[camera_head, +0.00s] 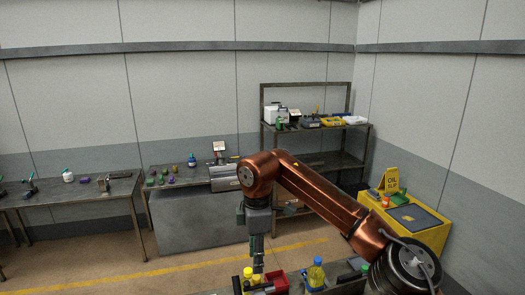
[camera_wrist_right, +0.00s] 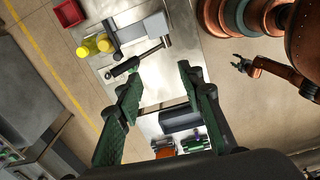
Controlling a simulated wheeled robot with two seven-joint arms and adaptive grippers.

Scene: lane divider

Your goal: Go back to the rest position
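My right gripper (camera_head: 258,262) hangs down over the near table from the copper arm in the head view. In the right wrist view my right gripper (camera_wrist_right: 158,108) shows two green-padded fingers spread wide with nothing between them. A small dark gripper on a copper arm, my left gripper (camera_wrist_right: 238,64), shows at the right of that view, with its fingertips apart and empty. The left gripper is outside the head view.
The near table (camera_wrist_right: 160,85) holds a black-handled tool (camera_wrist_right: 138,60), yellow-capped bottles (camera_wrist_right: 95,46) and a red bin (camera_wrist_right: 69,13). A blue bottle (camera_head: 316,273) stands there too. A shelf (camera_head: 325,160), back benches and a yellow cabinet (camera_head: 425,232) stand behind.

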